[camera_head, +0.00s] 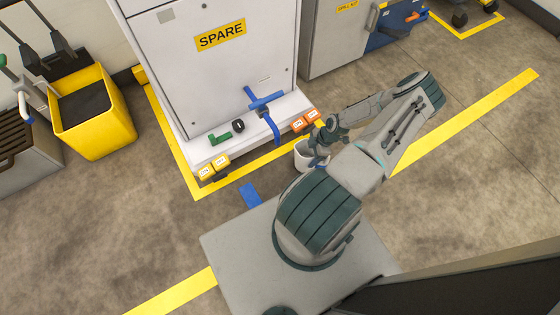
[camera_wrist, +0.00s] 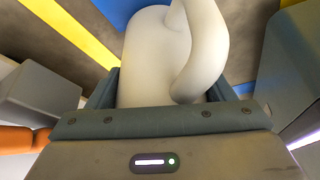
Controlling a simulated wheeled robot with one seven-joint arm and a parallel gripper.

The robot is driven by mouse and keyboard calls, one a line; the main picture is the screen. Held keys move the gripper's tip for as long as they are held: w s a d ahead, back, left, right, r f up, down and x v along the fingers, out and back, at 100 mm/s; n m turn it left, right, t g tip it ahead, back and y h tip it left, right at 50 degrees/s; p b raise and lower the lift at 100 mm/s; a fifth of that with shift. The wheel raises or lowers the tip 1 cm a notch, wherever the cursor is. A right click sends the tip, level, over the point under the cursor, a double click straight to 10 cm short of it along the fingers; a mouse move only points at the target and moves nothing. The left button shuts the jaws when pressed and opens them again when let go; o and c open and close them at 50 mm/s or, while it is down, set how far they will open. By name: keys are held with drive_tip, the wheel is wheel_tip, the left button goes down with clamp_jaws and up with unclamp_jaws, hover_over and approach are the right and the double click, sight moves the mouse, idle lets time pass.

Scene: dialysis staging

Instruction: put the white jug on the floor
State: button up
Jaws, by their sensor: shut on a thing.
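The white jug (camera_head: 304,154) is at my gripper's end in the head view, in front of the SPARE cabinet's base and partly hidden by my arm. In the wrist view the white jug (camera_wrist: 150,60) fills the middle, its curved handle toward the right. My gripper (camera_wrist: 165,95) is shut on the jug, with a finger on either side of it. In the head view my gripper (camera_head: 318,150) is small and partly covered by the arm. I cannot tell whether the jug touches the floor (camera_head: 450,190).
The SPARE cabinet (camera_head: 215,80) stands on a white base (camera_head: 255,125) carrying blue, green, black, orange and yellow items. A yellow mop bucket (camera_head: 100,130) is at the left. Yellow floor tape (camera_head: 470,120) and a blue tape patch (camera_head: 250,195) mark the floor. Open floor lies to the right.

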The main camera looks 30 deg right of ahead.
drive_tip(key=w+a+b, duration=0.1)
drive_tip(key=a, duration=0.2)
drive_tip(key=w+a+f, duration=0.1)
drive_tip(key=a, duration=0.3)
drive_tip(key=w+a+b, duration=0.1)
drive_tip(key=w+a, duration=0.1)
drive_tip(key=a, duration=0.2)
drive_tip(key=shift+w+a+f+b, duration=0.1)
drive_tip(key=shift+f+b, duration=0.1)
drive_tip(key=shift+b, duration=0.15)
drive_tip(key=shift+f, duration=0.2)
drive_tip(key=o, duration=1)
drive_tip(key=shift+o, duration=0.2)
drive_tip(key=shift+r, duration=0.15)
